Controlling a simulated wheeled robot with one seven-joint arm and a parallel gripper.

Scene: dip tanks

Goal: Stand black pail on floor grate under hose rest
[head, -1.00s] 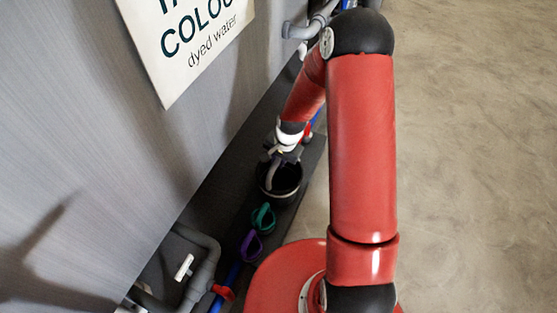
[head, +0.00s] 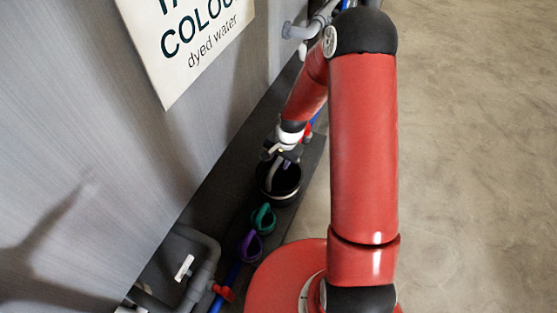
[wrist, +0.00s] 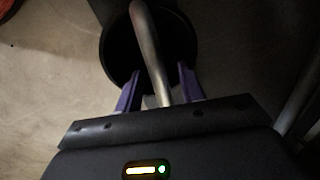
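The black pail (head: 281,184) stands upright, as far as I can tell, on or over the dark strip along the panel's foot. In the wrist view the pail (wrist: 118,50) is seen from above, dark inside, with a curved grey bar (wrist: 148,40) crossing its mouth and running between my fingers. This looks like the pail's handle. My gripper (wrist: 158,84) has its two purple fingers apart on either side of the bar, with gaps showing. In the head view my gripper (head: 279,154) is just above the pail. I cannot make out the grate or hose rest with certainty.
Green (head: 263,218) and purple (head: 250,245) looped handles stand near the pail on the strip. Grey pipework with a red lever (head: 223,292) is at lower left. The grey panel (head: 90,130) rises close on the left; open floor (head: 465,170) lies right.

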